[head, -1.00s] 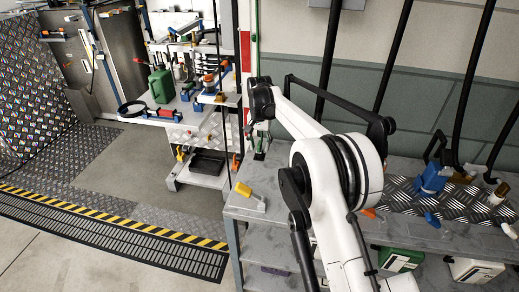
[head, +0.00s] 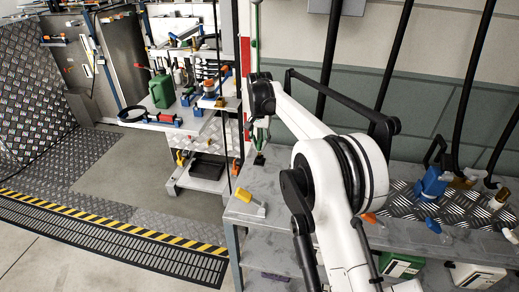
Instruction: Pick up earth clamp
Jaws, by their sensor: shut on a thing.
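My white arm with black joints reaches across the head view over the grey bench. My gripper (head: 260,130) hangs below the black wrist joint, above the bench's far left part. It is small and partly covered by the wrist. It is shut on a small greenish and dark piece, which I take to be the earth clamp (head: 259,158). The clamp is low over the bench top, and I cannot tell whether it touches it. Its exact outline and the jaw contact are too small to make out.
A yellow-handled part (head: 245,196) lies near the bench's front left corner. A blue tool (head: 433,183) stands on the chequer plate at the right. Black hoses rise along the wall there. A cluttered shelf unit (head: 200,118) stands beyond open floor at the left.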

